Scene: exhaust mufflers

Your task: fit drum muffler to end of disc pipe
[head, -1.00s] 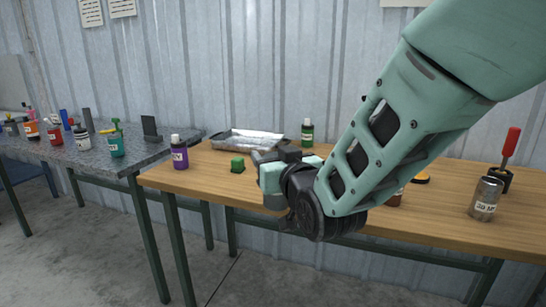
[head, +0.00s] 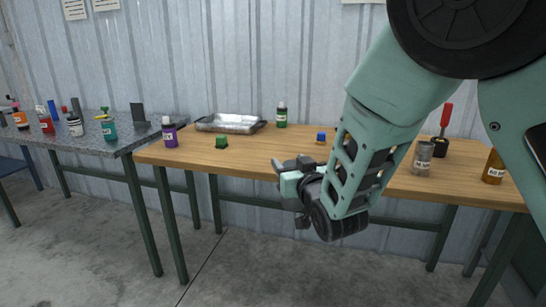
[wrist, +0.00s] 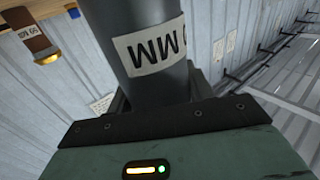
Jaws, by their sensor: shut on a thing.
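My gripper (head: 290,168) is in front of the wooden table's front edge in the head view. In the wrist view it is shut on a dark grey cylinder (wrist: 140,80) with a white label reading "MM", the rest of the text cut off. The cylinder stands out from between the jaws, and its far end is outside the wrist view. In the head view I cannot make the cylinder out clearly against the jaws. I cannot tell from these frames whether it is the drum muffler. I cannot make out the disc pipe.
A grey table (head: 90,141) stands left.

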